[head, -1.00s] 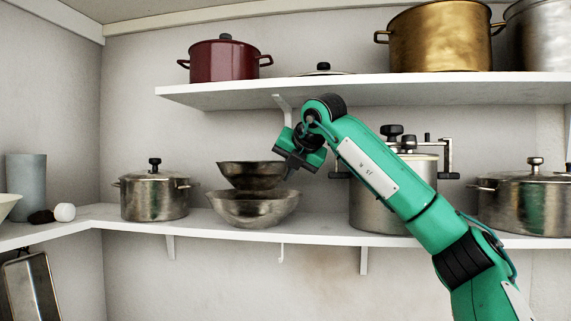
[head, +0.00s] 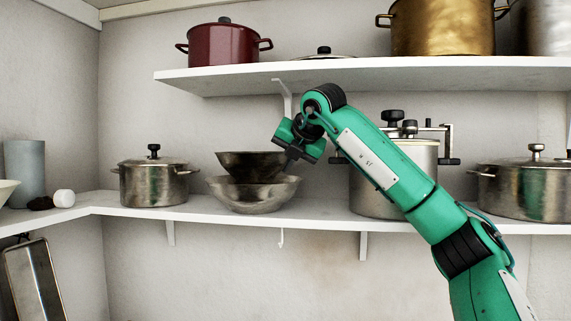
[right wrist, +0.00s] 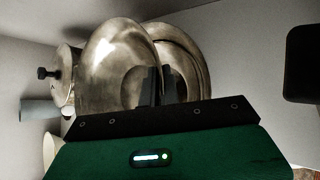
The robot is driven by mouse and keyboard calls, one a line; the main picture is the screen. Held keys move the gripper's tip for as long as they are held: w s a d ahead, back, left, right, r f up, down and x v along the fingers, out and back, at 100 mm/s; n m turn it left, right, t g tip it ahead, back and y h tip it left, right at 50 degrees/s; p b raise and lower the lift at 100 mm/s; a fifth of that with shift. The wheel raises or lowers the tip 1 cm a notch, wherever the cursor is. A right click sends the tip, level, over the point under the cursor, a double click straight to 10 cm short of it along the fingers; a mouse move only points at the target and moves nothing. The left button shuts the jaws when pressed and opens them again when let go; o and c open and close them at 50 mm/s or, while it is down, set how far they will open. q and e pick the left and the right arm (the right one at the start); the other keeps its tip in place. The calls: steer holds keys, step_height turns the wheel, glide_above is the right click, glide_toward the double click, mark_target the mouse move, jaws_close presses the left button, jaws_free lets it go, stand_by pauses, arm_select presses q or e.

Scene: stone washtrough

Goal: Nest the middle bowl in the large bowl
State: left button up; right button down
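The dark middle bowl (head: 248,164) is upright over the large bowl (head: 252,195) on the lower shelf. Its bottom is hidden behind the large bowl's near rim, so I cannot tell whether the two touch inside. My right gripper (head: 291,161) is at the middle bowl's right rim, with its fingers shut on that rim. The right wrist view shows the fingers (right wrist: 159,75) close together at the rim of the middle bowl (right wrist: 112,62), with the large bowl (right wrist: 192,48) beyond it. My left gripper is not in view.
On the lower shelf (head: 325,213), a lidded pot (head: 153,184) stands left of the bowls and a pressure cooker (head: 375,192) stands close to their right, behind my right arm. The upper shelf (head: 350,80) is above, with a red pot (head: 222,45).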

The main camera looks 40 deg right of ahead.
steer(key=shift+s, duration=0.1)
stand_by(1.1)
steer(key=shift+f+b, duration=0.25)
steer(key=shift+b, duration=0.2)
steer(key=shift+f+b, duration=1.4)
steer(key=shift+f, duration=0.1)
steer(key=shift+f+b, duration=0.3)
steer(key=shift+f+b, duration=0.35)
steer(key=shift+f, duration=0.05)
steer(key=c, duration=1.1)
jaws_free()
steer(key=shift+a, duration=0.1)
